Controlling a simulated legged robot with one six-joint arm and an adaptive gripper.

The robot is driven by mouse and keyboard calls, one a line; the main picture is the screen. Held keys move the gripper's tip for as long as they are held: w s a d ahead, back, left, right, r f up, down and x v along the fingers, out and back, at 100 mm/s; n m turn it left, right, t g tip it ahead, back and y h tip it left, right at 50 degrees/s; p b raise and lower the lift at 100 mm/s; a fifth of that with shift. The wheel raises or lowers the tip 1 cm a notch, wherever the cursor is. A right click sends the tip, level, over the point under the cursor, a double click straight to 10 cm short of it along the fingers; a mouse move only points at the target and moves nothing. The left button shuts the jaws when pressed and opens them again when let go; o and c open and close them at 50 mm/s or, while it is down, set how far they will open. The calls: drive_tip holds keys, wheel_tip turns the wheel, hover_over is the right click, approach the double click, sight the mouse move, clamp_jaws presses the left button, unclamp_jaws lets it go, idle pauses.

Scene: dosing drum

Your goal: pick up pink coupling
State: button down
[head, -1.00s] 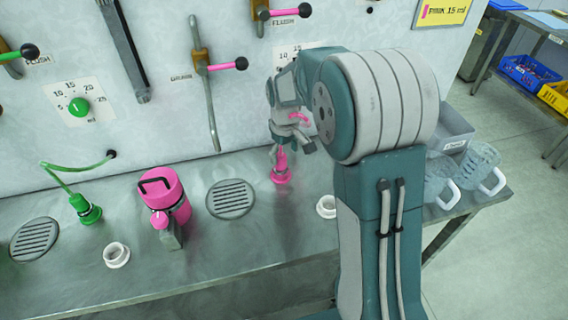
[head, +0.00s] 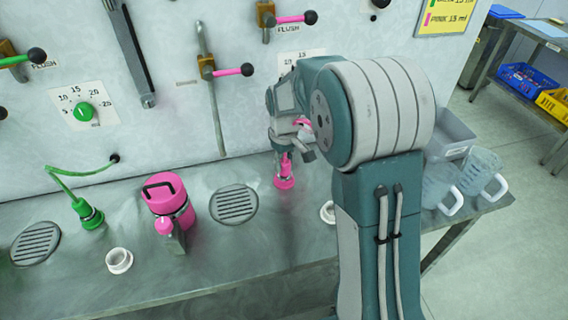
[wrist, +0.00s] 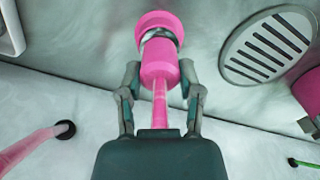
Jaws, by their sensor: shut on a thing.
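The pink coupling (head: 284,173) stands upright on the steel bench near the wall panel, its flared end down. In the wrist view the pink coupling (wrist: 158,62) sits between the two fingers, with a metal band below its flange and a pink hose running back toward the palm. My gripper (head: 279,158) is around its upper part from above; in the wrist view my gripper (wrist: 160,75) is shut on the coupling's body. My arm hides part of the wall and hose behind it.
A round drain grate (head: 234,204) and a pink canister (head: 168,200) stand left of the coupling. A white ring socket (head: 327,212) is close on its right, partly behind my arm. A green coupling (head: 90,214) is far left. Clear jugs (head: 478,172) stand at right.

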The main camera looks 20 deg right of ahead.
drive_tip(key=r, duration=0.3)
drive_tip(key=shift+s+r, duration=0.3)
drive_tip(key=shift+r, duration=0.05)
drive_tip(key=s+a+r, duration=0.3)
drive_tip(key=s+r, duration=0.6)
drive_tip(key=s, duration=0.4)
drive_tip(key=shift+a, duration=0.15)
